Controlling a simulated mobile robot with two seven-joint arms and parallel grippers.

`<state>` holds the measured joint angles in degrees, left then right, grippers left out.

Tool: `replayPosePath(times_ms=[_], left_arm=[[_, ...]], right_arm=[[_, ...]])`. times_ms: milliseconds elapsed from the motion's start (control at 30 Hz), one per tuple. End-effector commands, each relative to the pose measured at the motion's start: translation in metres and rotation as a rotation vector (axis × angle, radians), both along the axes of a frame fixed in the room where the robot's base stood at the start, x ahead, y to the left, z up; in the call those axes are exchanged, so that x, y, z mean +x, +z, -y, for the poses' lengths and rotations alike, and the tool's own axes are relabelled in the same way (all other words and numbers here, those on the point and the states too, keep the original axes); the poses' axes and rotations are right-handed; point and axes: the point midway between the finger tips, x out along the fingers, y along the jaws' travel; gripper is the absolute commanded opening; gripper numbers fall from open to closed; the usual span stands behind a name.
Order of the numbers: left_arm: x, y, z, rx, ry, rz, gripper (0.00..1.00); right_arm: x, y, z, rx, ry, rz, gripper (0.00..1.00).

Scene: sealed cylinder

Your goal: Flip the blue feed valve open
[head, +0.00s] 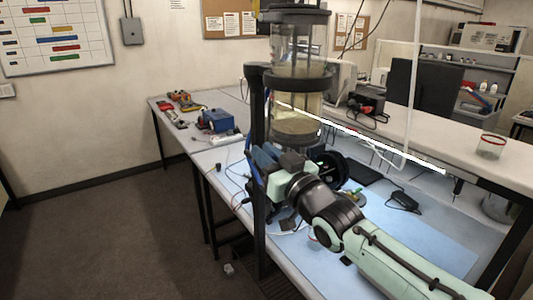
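A clear sealed cylinder (298,115) with yellowish contents stands upright in black rings on a black post (257,110). My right arm comes in from the lower right. Its gripper (259,172) is at the post, just below the cylinder's base. Dark blue parts (266,157) show right at the gripper. I cannot tell whether they are the feed valve or part of the gripper. The fingertips are small and partly hidden, so I cannot tell whether they are open or touch anything. My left gripper is not in view.
The cylinder stands at a workbench with a blue mat (430,240). A black round part (330,168) and a black adapter (402,201) are near my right arm. A blue box (217,120) and tools lie farther back left. The floor at left is clear.

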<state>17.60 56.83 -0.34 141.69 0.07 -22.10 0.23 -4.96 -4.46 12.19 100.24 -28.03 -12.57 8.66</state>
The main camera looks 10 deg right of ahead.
Motion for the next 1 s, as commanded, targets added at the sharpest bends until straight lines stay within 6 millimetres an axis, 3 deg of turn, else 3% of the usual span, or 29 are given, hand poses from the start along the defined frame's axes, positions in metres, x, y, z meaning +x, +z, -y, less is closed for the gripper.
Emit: replayPosePath(times_ms=[433,800,1000], left_arm=[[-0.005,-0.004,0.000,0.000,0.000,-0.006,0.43],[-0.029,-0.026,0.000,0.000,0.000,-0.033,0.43],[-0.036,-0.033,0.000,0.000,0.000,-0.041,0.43]], right_arm=[[-0.009,-0.002,0.003,-0.001,0.001,-0.001,0.23],[-0.082,-0.015,0.028,0.002,0.003,0.000,0.23],[-0.112,-0.020,0.039,0.000,0.003,-0.001,0.23]])
